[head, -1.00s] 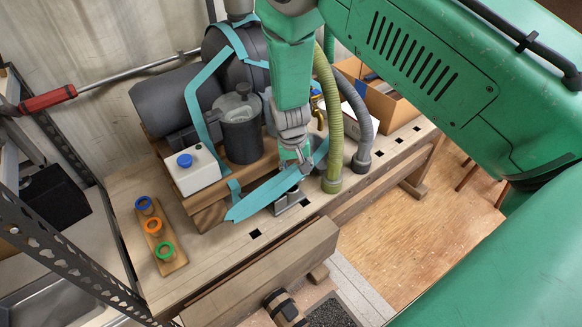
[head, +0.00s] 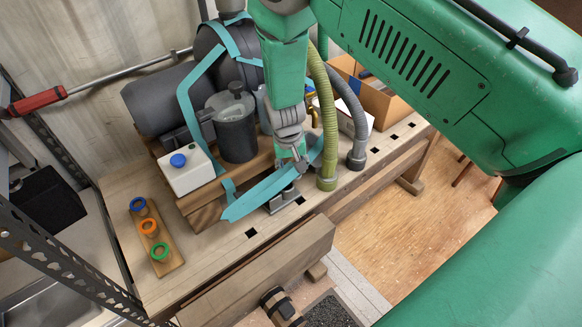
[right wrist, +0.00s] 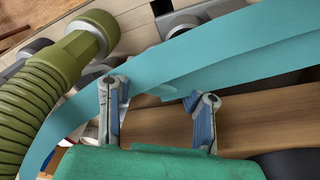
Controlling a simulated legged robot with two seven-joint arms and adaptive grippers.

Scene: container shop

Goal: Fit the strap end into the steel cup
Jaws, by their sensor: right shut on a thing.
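A flat teal strap (head: 258,193) runs from the dark tank assembly down to the bench front, its pointed free end low and left of my right gripper. My right gripper (head: 291,160) is shut on the strap, above the bench. In the right wrist view the strap (right wrist: 185,62) passes across the fingers (right wrist: 160,98). A small grey metal fitting (head: 283,202), which may be the steel cup, stands on the bench just under the strap. The strap partly covers it, so I cannot see its opening or whether they touch. My left gripper is not in view.
A green ribbed hose (head: 327,130) and a grey hose (head: 359,140) stand close right of the gripper. A white box with a blue cap (head: 187,172) and a wooden rack of coloured rings (head: 171,260) are at left. The bench's front edge is near.

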